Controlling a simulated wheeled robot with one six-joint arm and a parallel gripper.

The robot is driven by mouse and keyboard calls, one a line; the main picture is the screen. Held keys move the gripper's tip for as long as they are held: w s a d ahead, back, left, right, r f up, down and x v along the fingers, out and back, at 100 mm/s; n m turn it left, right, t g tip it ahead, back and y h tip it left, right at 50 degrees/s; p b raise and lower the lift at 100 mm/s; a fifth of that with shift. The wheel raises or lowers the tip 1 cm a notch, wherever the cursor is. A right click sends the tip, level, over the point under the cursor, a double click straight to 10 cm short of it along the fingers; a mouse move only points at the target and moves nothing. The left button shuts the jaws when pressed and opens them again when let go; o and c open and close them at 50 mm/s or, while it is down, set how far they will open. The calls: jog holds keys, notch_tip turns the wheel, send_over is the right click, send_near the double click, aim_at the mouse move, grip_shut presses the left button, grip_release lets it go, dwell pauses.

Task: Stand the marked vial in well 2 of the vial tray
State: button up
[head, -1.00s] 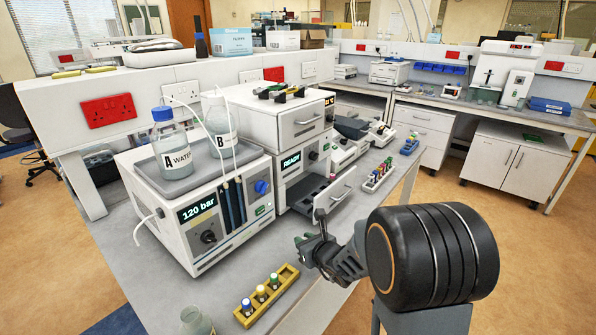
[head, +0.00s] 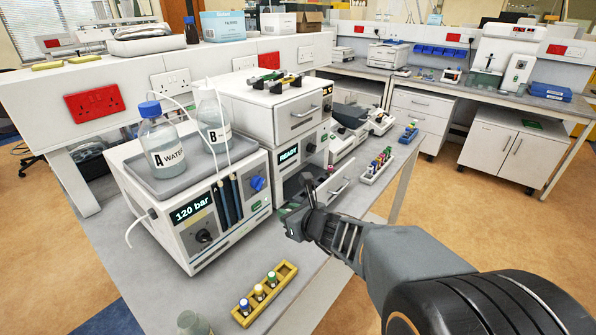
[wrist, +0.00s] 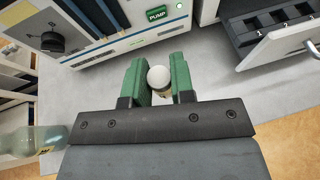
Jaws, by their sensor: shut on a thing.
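My gripper (wrist: 159,80) is shut on a white-capped vial (wrist: 158,77), held between its green fingers in the wrist view. The vial's body is mostly hidden below the cap, and I cannot make out its mark. In the head view my gripper (head: 298,222) is over the bench, in front of the READY instrument. The vial tray (wrist: 272,32) appears to be the dark, numbered tray in the open drawer, at the upper right of the wrist view. A "1" is legible there; I cannot identify well 2 surely. My gripper is apart from the tray.
The open drawer's white front (head: 334,190) sticks out beside my gripper. A yellow rack (head: 284,274) with several capped vials stands at the front. The pump unit (head: 195,205) is left. A white rack (head: 374,172) of vials is farther back. Bare bench lies between.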

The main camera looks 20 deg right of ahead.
jog(key=shift+s+d+r, duration=0.1)
jog(key=shift+r, duration=0.2)
jog(key=shift+w+p, duration=0.2)
jog(key=shift+p, duration=0.35)
jog(key=w+f, duration=0.3)
jog(key=w, duration=0.1)
jog(key=w+f, duration=0.3)
jog(key=w, duration=0.1)
jog(key=w+d+f+p, duration=0.1)
jog(key=w+f, duration=0.2)
jog(key=w, duration=0.1)
jog(key=shift+w, duration=0.25)
jog(key=shift+w+d+f, duration=0.1)
jog(key=shift+w+f, duration=0.1)
jog(key=shift+f, duration=0.2)
notch_tip(320, 180, down, 3)
jog(key=shift+w+r+p, duration=0.1)
jog(key=shift+p, duration=0.35)
jog(key=shift+f, duration=0.2)
jog(key=shift+f+b, duration=0.2)
jog(key=shift+b, duration=0.1)
jog(key=o, duration=0.9)
